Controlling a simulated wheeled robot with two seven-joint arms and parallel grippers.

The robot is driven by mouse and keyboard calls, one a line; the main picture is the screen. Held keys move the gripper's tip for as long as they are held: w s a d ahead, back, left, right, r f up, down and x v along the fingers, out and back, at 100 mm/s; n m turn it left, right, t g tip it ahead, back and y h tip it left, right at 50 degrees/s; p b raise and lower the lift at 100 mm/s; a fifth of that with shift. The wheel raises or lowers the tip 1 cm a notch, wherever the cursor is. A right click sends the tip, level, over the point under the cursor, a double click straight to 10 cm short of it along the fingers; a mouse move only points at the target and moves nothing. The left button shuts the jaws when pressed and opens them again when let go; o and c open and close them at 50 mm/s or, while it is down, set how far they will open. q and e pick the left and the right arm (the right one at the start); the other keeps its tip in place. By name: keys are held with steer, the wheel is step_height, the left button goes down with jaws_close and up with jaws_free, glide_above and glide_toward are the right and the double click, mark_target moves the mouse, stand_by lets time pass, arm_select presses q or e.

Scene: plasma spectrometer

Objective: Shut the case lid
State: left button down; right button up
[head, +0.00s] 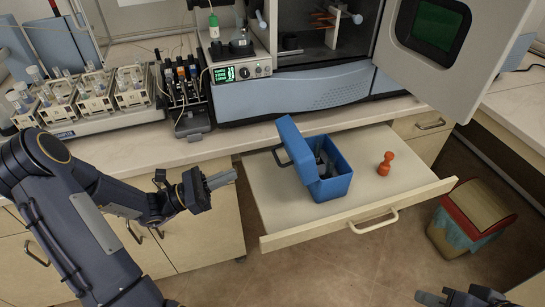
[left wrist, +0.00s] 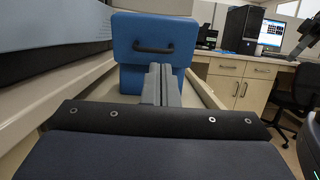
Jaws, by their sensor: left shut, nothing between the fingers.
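The blue case (head: 331,186) stands in the open drawer. Its lid (head: 294,148) is open and stands up on the left side, with a dark handle (head: 277,157) on its outer face. Dark contents show inside the case. My left gripper (head: 222,180) is shut and empty, left of the lid and apart from it, beyond the drawer's left edge. In the left wrist view its closed fingers (left wrist: 161,84) point toward the lid's outer face (left wrist: 135,28). My right gripper (head: 460,299) shows only partly at the bottom right edge; its opening is unclear.
The open drawer (head: 265,203) also holds an orange-red knobbed object (head: 385,164) right of the case. The worktop (head: 180,149) with instruments and sample racks (head: 85,103) lies behind. A bin (head: 462,230) stands on the floor at right. Free room lies in front of the drawer.

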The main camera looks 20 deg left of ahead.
mark_target(288, 150)
arm_select(q)
steer(key=p+x, duration=0.2)
steer(key=x, duration=1.1)
steer(key=shift+w+d+r, duration=0.15)
steer(key=shift+w+d, duration=0.05)
steer(key=shift+d, duration=0.15)
